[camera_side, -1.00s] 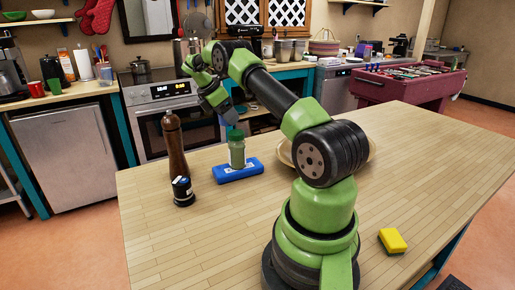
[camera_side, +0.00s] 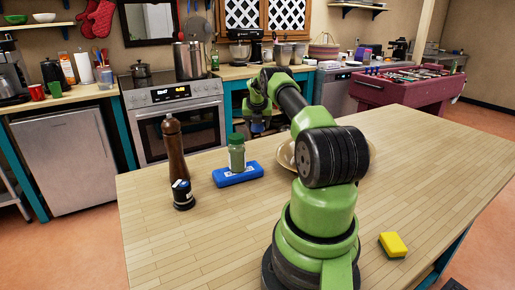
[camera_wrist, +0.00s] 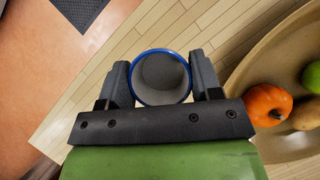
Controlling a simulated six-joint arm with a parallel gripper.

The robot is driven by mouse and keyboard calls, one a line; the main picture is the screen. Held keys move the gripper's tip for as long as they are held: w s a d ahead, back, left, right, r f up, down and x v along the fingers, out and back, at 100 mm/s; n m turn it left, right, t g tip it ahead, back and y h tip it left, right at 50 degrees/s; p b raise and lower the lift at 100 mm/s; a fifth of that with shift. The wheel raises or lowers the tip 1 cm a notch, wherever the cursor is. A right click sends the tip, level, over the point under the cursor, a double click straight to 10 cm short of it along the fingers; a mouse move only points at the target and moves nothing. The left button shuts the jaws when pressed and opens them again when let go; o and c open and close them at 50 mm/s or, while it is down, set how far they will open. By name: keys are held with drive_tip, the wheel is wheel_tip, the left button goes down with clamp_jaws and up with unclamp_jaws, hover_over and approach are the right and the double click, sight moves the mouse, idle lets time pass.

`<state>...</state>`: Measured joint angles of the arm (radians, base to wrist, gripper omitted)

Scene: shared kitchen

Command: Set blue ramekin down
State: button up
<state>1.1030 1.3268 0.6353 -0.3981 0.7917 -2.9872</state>
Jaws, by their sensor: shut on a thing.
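The blue ramekin (camera_wrist: 160,78) is a round cup with a blue rim and a pale inside, seen from above in the wrist view. My gripper (camera_wrist: 162,72) is shut on it, one finger on each side. In the side view the ramekin (camera_side: 257,127) shows as a small blue shape under my gripper, near the table's far edge. It looks held above the wooden table (camera_side: 200,235), but I cannot tell the exact gap. The inside that shows looks empty.
A wide tan bowl (camera_wrist: 245,68) with an orange pumpkin (camera_wrist: 268,104) and other produce is just right of the ramekin. A pepper mill (camera_side: 174,150) is farther left. A yellow sponge (camera_side: 393,244) lies front right.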

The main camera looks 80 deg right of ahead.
sight(258, 148)
wheel_tip(258, 148, down, 8)
drive_tip(key=shift+f, duration=0.1)
idle(0.4)
drive_tip(key=o, duration=1)
